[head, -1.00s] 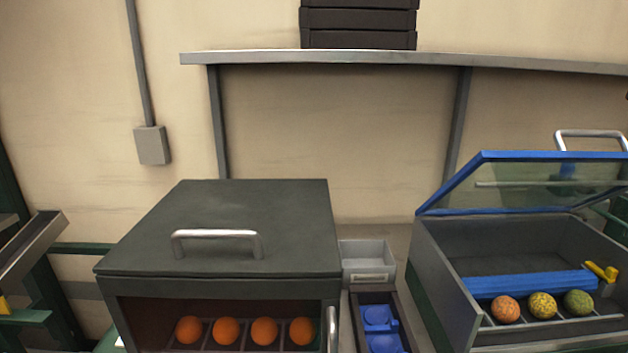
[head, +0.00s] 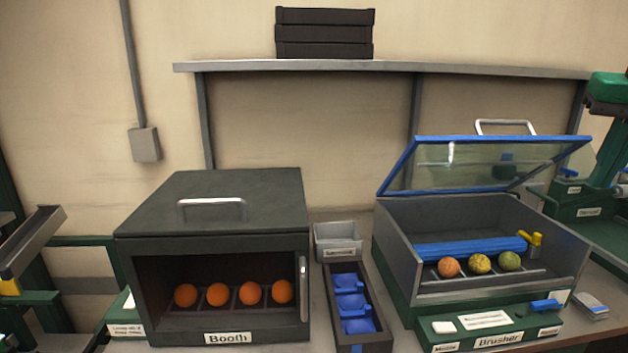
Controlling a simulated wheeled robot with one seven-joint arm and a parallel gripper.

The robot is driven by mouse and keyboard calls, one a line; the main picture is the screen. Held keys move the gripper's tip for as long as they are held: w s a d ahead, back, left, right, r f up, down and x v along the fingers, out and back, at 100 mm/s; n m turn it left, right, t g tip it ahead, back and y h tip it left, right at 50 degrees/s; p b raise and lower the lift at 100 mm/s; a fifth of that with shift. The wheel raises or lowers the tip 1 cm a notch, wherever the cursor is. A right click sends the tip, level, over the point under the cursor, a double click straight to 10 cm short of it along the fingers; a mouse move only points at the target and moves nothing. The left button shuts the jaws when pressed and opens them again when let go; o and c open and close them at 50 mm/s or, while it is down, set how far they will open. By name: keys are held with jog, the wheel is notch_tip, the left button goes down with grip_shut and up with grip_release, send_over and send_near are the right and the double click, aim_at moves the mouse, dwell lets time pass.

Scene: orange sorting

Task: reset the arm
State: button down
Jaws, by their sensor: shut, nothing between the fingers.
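My gripper and arm are not in view in the head view. The dark grey booth (head: 210,205), labelled "Booth", stands on the bench at the left with its front open and a handle on top. Several oranges (head: 218,294) sit in a row inside it. The brusher (head: 410,245) stands at the right with its blue-framed clear lid (head: 480,165) raised. Three fruits lie in a row in it: one orange (head: 449,267), one yellow mottled (head: 480,263) and one green (head: 510,261).
A small grey bin (head: 338,228) and a dark tray with blue cups (head: 350,303) stand between the booth and the brusher. A green machine (head: 608,85) stands at the far right. Dark crates (head: 324,33) sit on the wall shelf (head: 390,66).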

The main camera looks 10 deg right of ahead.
jog(key=s+a+f+g, duration=0.1)
jog(key=s+a+f, duration=0.2)
jog(key=f, duration=0.6)
jog(key=s+a+f+g+y, duration=0.1)
jog(key=s+a+f, duration=0.2)
jog(key=f, duration=0.7)
jog(key=s+a+f+g+y, duration=0.1)
jog(key=s+a+f, duration=0.2)
jog(key=f, duration=0.6)
jog(key=a, duration=0.2)
jog(key=shift+a+f, duration=0.3)
jog(key=shift+a, duration=0.05)
jog(key=shift+d, duration=0.1)
